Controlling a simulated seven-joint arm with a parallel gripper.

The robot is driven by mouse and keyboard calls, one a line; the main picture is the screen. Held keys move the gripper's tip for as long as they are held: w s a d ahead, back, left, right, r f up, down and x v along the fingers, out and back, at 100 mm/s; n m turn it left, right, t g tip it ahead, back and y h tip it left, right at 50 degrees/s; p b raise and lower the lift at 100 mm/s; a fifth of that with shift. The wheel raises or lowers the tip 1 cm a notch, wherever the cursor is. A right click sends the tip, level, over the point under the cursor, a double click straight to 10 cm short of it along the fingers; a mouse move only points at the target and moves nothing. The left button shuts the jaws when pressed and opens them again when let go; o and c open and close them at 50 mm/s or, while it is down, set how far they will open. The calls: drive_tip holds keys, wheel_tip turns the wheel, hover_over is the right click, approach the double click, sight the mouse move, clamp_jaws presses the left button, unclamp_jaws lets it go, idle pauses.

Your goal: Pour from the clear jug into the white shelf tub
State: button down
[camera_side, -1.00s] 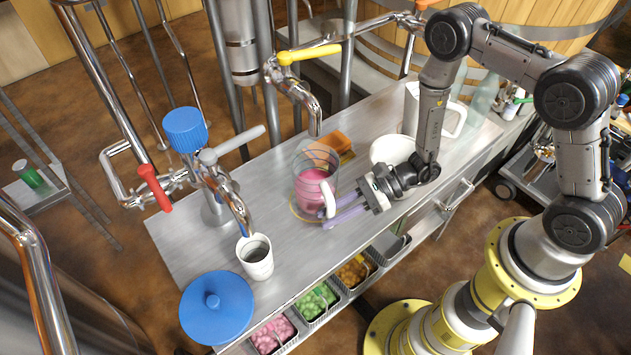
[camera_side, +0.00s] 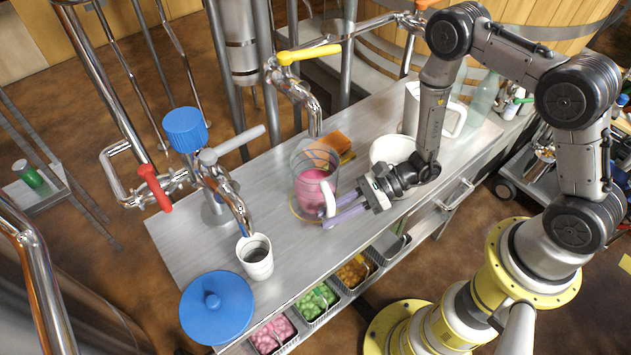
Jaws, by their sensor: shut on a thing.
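The clear jug (camera_side: 311,188) holds pink liquid and stands upright on the metal counter below the yellow-handled tap. Its white handle (camera_side: 328,199) faces my gripper. My gripper (camera_side: 332,215) comes from the right, low over the counter, with its pale purple fingers shut on the jug at the handle. The exact contact is too small to see. A round white tub (camera_side: 392,147) stands on the counter to the right of the jug, just behind my wrist, which hides its front part. I cannot see what is in it.
An orange block (camera_side: 334,140) lies behind the jug. A white cup (camera_side: 255,258) and a blue lid (camera_side: 216,307) are at the front left. A tall white container (camera_side: 412,105) stands behind the tub. The tap spout (camera_side: 315,122) hangs close above the jug.

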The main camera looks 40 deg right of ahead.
sight(333, 199)
drive_tip(key=shift+r, duration=2.5)
